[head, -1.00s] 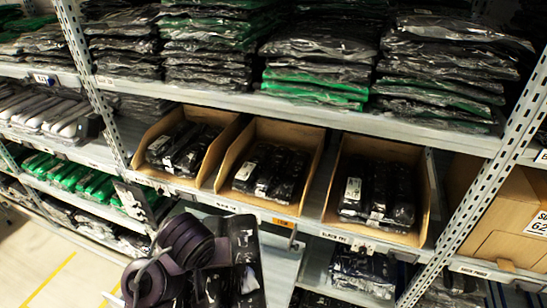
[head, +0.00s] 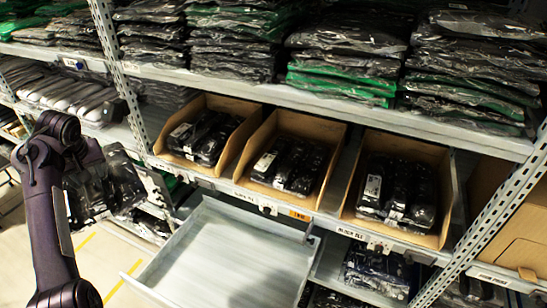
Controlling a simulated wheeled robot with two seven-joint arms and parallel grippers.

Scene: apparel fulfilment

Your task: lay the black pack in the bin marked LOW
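My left arm rises at the far left, and its gripper (head: 82,178) is at a black pack in clear wrap (head: 122,182). The pack is tilted, left of the bins and apart from them; it moves with the arm, so the gripper appears shut on it, though the fingertips are hidden. A small orange tag (head: 299,216), its lettering too small to read surely, hangs on the shelf edge below the right part of the middle cardboard bin (head: 254,146). That bin holds several black packs, with some space at its front. My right gripper is out of view.
Similar bins stand to the left (head: 236,108) and right (head: 446,186), both holding black packs. An empty grey pull-out tray (head: 225,255) juts out below. Stacked bagged garments fill the shelf above. Perforated uprights (head: 118,75) flank the bins.

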